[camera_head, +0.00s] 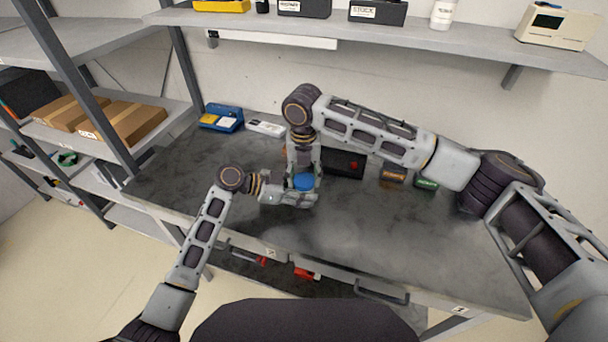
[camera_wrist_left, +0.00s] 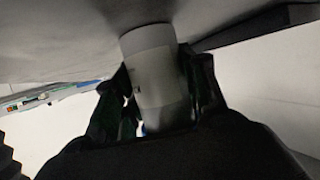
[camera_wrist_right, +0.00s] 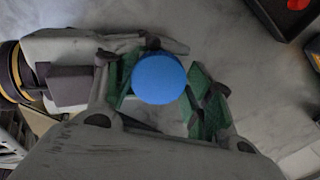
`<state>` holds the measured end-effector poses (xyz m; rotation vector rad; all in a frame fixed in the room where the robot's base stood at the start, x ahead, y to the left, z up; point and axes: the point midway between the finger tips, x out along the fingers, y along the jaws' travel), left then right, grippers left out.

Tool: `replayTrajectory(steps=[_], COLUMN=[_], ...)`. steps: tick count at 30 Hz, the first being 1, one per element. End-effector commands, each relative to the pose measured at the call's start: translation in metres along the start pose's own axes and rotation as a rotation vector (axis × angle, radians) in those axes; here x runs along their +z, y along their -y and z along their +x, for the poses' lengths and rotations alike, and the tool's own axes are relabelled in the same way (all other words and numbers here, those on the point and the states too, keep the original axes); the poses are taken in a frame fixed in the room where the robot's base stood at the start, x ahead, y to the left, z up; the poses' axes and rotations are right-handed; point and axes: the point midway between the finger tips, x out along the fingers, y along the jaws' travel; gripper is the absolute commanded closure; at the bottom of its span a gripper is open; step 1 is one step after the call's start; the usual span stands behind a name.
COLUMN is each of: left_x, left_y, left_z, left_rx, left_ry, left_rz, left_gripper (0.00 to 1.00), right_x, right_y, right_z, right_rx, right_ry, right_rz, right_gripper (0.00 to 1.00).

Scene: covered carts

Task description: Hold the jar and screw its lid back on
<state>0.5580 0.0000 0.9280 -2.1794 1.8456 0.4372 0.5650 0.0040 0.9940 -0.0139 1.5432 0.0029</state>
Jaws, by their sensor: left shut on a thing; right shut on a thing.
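The blue lid (camera_head: 304,181) shows between my two grippers over the bench, and lies between the green-padded fingers of my right gripper (camera_wrist_right: 160,92) in the right wrist view (camera_wrist_right: 158,78). My right gripper points down from above and is shut on the lid. The pale grey-white jar (camera_wrist_left: 154,62) is between the fingers of my left gripper (camera_wrist_left: 160,95), which comes in from the side and is shut on it. In the head view my left gripper (camera_head: 292,198) hides most of the jar. I cannot tell whether the lid is seated on the jar.
A dark box (camera_head: 343,163), an orange-brown item (camera_head: 393,174) and a green item (camera_head: 426,183) stand behind and to the right on the bench (camera_head: 400,240). A blue bin (camera_head: 222,118) sits at the back left. The front right of the bench is clear.

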Motion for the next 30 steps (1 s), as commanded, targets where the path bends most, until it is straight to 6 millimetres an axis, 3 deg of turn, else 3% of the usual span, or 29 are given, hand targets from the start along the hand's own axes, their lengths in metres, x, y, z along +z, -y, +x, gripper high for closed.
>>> replayTrajectory(steps=[1, 19, 20, 21, 30], left_x=[-0.0019, -0.0037, -0.0038, -0.004, -0.0037], left_y=[-0.0018, -0.0022, -0.0022, -0.0022, 0.0], left_z=[0.0005, 0.0002, 0.0002, 0.0001, -0.0009], left_rx=[0.005, 0.007, 0.007, 0.007, 0.001], left_ry=[-0.002, -0.004, -0.005, -0.005, -0.005], left_rz=[0.005, 0.01, 0.01, 0.01, 0.008], left_gripper=[1.0, 1.0, 1.0, 1.0, 1.0], right_x=[-0.0009, -0.0002, -0.0002, -0.0002, -0.0008], right_y=[0.0037, 0.0063, 0.0064, 0.0064, 0.0046], right_z=[0.0088, 0.0119, 0.0119, 0.0119, 0.0088], right_rx=[-0.011, -0.017, -0.017, -0.017, -0.013], right_ry=[-0.008, -0.01, -0.01, -0.01, -0.008], right_rz=[0.005, 0.01, 0.01, 0.01, 0.006], right_gripper=[0.66, 0.66, 0.46, 0.41, 0.39])
